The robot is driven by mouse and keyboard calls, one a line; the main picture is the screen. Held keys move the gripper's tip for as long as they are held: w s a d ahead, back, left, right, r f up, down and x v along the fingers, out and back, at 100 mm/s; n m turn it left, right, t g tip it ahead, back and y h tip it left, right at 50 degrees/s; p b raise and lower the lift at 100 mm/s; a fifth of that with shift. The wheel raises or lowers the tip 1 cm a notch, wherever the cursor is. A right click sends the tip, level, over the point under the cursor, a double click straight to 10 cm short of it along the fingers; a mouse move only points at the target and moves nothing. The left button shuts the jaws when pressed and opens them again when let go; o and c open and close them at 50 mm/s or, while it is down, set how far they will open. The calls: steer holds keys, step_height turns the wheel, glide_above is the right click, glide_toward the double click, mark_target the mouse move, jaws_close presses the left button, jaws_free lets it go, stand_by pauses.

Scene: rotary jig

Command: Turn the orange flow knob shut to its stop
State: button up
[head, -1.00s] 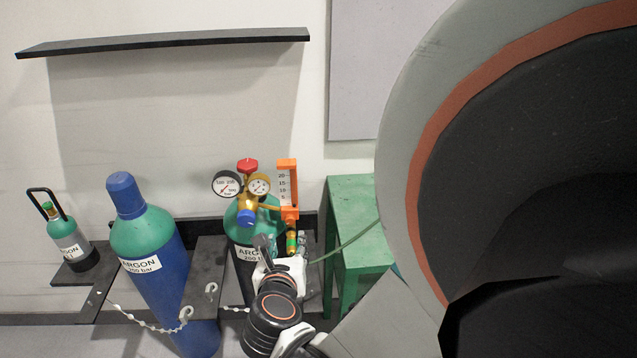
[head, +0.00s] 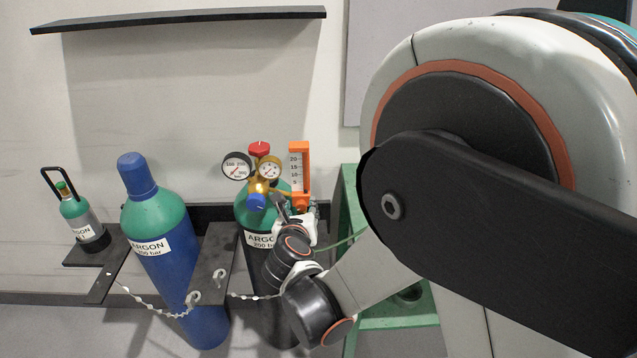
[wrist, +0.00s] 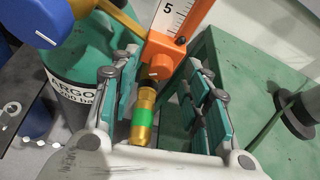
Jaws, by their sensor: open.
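The orange flow knob (wrist: 164,46), with a small white mark, is at the foot of the orange flow gauge (wrist: 185,15). In the head view the knob (head: 301,201) shows just above my gripper (head: 296,218), which partly hides the parts below it. In the wrist view my gripper (wrist: 160,68) is open, its two teal-padded fingers apart on either side, with the knob just beyond and between the fingertips. I cannot tell whether they touch it. A brass fitting with a green band (wrist: 142,118) lies between the fingers and is not gripped.
A blue knob (head: 257,200) and two dials, one a pressure gauge (head: 237,166), sit left of the flow gauge. A red knob (head: 260,149) is above. The argon cylinder (wrist: 85,75) stands close left, a green stand (wrist: 245,75) right. A chain (head: 155,311) hangs in front.

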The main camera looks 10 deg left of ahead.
steer(key=shift+w, duration=0.25)
jaws_close()
steer(key=m+y, duration=0.1)
steer(key=m, duration=0.1)
steer(key=shift+d+f+m+y, duration=0.1)
steer(key=shift+d+m+y, duration=0.1)
steer(key=shift+m+y, duration=0.2)
steer(key=shift+m+g+y, duration=0.3)
steer(key=shift+m+y, duration=0.4)
steer(key=shift+m, duration=0.4)
